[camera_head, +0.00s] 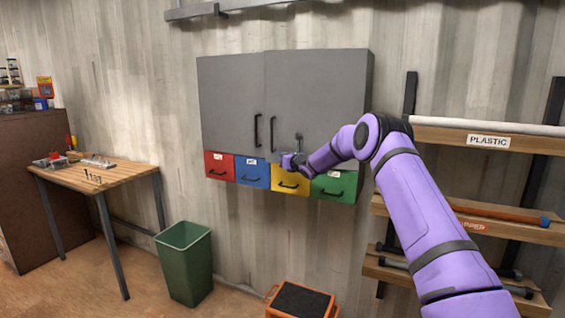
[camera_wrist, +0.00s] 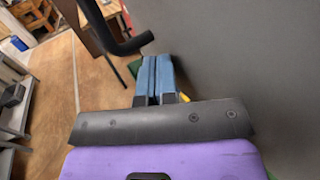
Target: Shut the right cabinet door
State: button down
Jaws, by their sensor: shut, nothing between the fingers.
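The grey wall cabinet has a left door (camera_head: 230,105) and a right door (camera_head: 320,95), each with a black bar handle near the middle seam. The right door looks nearly flush with the left one; I cannot tell if a small gap is left. My gripper (camera_head: 285,158) is in front of the right door's lower part, right of its handle (camera_head: 273,132). In the wrist view my gripper's blue fingers (camera_wrist: 155,75) are together and empty, beside the grey door surface (camera_wrist: 245,65). A black handle (camera_wrist: 125,40) is ahead on the left. Contact with the door is unclear.
Red (camera_head: 219,166), blue (camera_head: 252,172), yellow (camera_head: 290,180) and green (camera_head: 335,187) drawers run under the doors. A green bin (camera_head: 185,263) and an orange-framed step stool (camera_head: 301,300) stand below. A workbench (camera_head: 100,178) is left, a pipe rack (camera_head: 480,138) right.

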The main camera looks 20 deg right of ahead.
jog(key=w+d+h, duration=0.1)
jog(key=w+d+m, duration=0.1)
jog(key=w+d+h, duration=0.1)
jog(key=w, duration=0.1)
jog(key=shift+r+m+t+h, duration=0.25)
jog(key=shift+m+t+h, duration=0.05)
jog(key=shift+m, duration=0.1)
jog(key=shift+d+r, duration=0.1)
